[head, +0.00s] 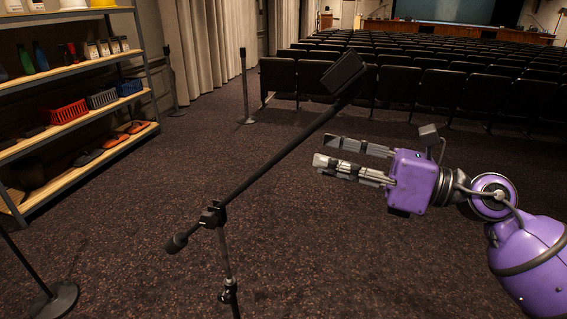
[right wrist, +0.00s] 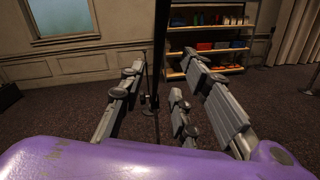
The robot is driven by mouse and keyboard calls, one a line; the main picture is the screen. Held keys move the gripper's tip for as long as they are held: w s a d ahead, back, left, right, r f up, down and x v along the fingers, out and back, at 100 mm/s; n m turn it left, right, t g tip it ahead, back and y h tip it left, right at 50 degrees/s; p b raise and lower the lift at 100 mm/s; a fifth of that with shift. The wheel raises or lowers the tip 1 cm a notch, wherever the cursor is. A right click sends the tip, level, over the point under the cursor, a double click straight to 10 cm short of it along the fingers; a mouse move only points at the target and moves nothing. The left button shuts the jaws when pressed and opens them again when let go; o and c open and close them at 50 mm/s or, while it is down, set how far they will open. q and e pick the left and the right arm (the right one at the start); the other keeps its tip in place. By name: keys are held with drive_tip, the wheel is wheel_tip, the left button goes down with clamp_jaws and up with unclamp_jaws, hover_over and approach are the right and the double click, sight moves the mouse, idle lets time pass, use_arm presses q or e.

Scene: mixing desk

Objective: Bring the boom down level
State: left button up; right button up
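The boom (head: 270,157) is a long black bar on a microphone stand (head: 228,262). It is tilted, rising to the right from a dark counterweight end (head: 176,244) to a black box-shaped head (head: 343,73). A clamp (head: 212,215) joins it to the stand's upright. My purple right gripper (head: 322,150) is open and empty, its fingers pointing left, to the right of the boom and below its raised end. In the right wrist view, a dark bar, apparently the boom (right wrist: 161,45), stands upright in the picture between the spread fingers (right wrist: 155,85). My left gripper is not in view.
A shelf unit (head: 75,70) with baskets and bottles stands at the left. Rows of dark seats (head: 420,90) fill the back. Thin stands (head: 245,90) stand on the carpet behind the boom, and a round base (head: 55,300) is at lower left. Carpet around the stand is clear.

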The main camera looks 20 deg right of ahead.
sight(290, 147)
drive_tip(key=shift+n, duration=0.9)
drive_tip(key=x, duration=0.2)
drive_tip(key=p+x, duration=0.1)
drive_tip(key=x, duration=0.1)
drive_tip(key=r+x, duration=0.1)
drive_tip(key=x, duration=0.2)
drive_tip(key=shift+s+p, duration=0.1)
drive_tip(key=shift+p, duration=0.25)
drive_tip(key=shift+w+a+f, duration=0.1)
drive_tip(key=shift+w+a, duration=0.25)
drive_tip(key=shift+a, duration=0.1)
